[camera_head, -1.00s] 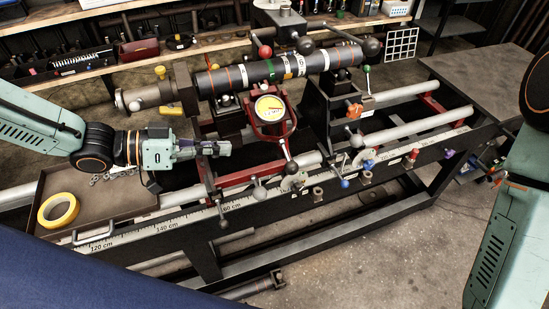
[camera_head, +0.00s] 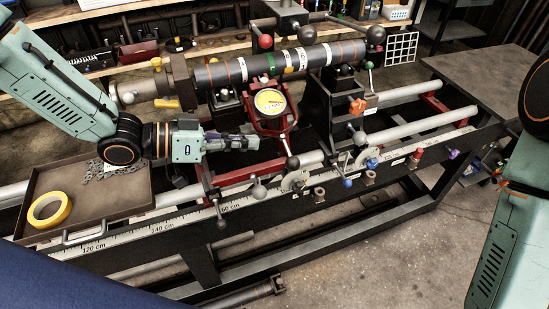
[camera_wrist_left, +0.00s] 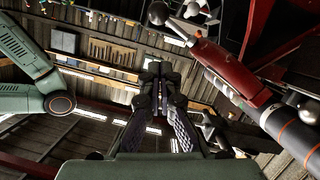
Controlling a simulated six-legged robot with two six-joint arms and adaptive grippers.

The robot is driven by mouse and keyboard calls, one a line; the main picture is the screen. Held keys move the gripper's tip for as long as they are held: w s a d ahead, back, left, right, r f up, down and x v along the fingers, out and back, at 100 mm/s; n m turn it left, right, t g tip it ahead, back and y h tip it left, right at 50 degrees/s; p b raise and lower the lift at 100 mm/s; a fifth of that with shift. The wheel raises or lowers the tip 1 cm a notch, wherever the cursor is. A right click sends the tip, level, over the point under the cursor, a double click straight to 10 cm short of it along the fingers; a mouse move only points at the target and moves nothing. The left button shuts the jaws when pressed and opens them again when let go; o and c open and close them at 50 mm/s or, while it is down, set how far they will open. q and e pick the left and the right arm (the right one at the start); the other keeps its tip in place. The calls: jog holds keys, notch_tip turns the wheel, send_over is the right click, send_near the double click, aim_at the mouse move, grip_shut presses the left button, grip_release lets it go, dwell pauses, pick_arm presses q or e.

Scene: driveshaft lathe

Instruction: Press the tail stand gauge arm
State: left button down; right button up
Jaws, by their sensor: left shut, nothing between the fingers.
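A red arm (camera_head: 284,143) runs down from the bracket to a dark ball knob (camera_head: 292,163). My left gripper (camera_head: 252,143) is shut and empty, pointing right, with its tips just left of this red arm. Contact cannot be told. In the left wrist view the shut fingertips (camera_wrist_left: 160,72) point away from the camera, and a red arm (camera_wrist_left: 230,72) shows to their right. My right gripper is out of view.
The shaft (camera_head: 240,72) lies across the lathe above the gauge. A tray (camera_head: 110,207) with a yellow tape roll (camera_head: 49,209) and small metal parts is at left. A black stand (camera_head: 322,100) rises right of the gauge. Several ball-ended levers line the front rail.

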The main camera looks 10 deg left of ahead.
aim_at(289, 157)
pick_arm(q)
jog(key=w+d+f+b, duration=0.1)
jog(key=w+d+f, duration=0.1)
jog(key=d+f, duration=0.2)
jog(key=shift+d+f, duration=0.25)
jog(key=shift+d, duration=0.5)
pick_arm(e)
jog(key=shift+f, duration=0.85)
pick_arm(q)
jog(key=shift+f+b, duration=0.1)
jog(key=shift+b, duration=0.2)
jog(key=shift+f, duration=0.25)
notch_tip(289, 157, down, 10)
jog(key=s+d+m+b, duration=0.1)
jog(key=s+b, duration=0.1)
jog(key=b, duration=0.4)
jog(key=shift+s+d+r+t, duration=0.2)
jog(key=shift+t, duration=0.1)
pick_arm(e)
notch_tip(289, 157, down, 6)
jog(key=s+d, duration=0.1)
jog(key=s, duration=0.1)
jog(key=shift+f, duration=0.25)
pick_arm(q)
jog(key=shift+w, duration=0.1)
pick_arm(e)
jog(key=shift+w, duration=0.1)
